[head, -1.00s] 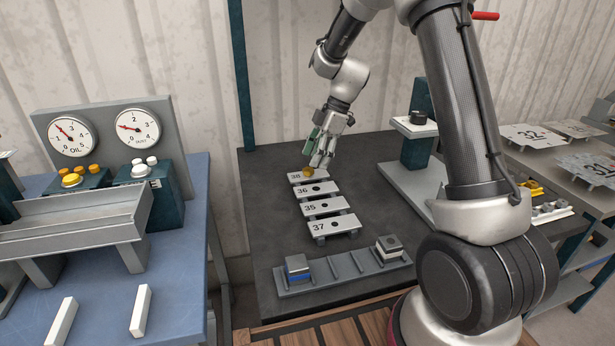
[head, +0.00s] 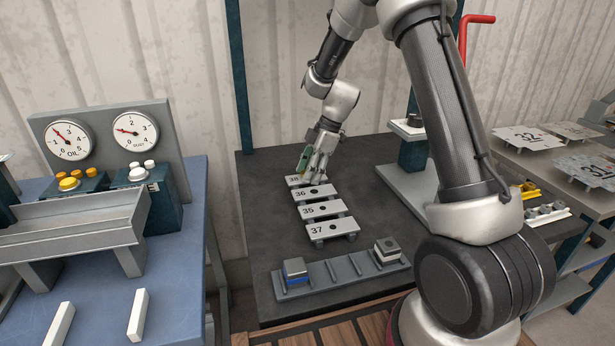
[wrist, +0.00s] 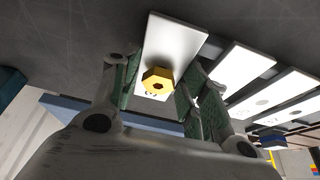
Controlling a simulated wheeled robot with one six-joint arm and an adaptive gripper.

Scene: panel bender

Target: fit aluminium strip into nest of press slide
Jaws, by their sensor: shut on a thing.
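My gripper (head: 319,173) is at the far end of a row of pale metal plates, at the plate marked 38 (head: 294,180). In the wrist view my gripper (wrist: 156,92) has its green-padded fingers on either side of a brass hexagonal piece (wrist: 157,78). The brass piece is over a pale plate (wrist: 176,40), and in the head view my fingers hide it. Plates 36 (head: 301,195), 35 (head: 309,212) and 37 (head: 318,231) stand nearer. I cannot tell which thing is the aluminium strip, or see the press slide's nest clearly.
A grey slotted rack (head: 338,271) with two small blocks lies at the dark table's front. A teal column on a grey base (head: 392,178) stands right of the plates. A blue bench (head: 176,253) with gauges is at left. Dark tabletop is clear between plates and column.

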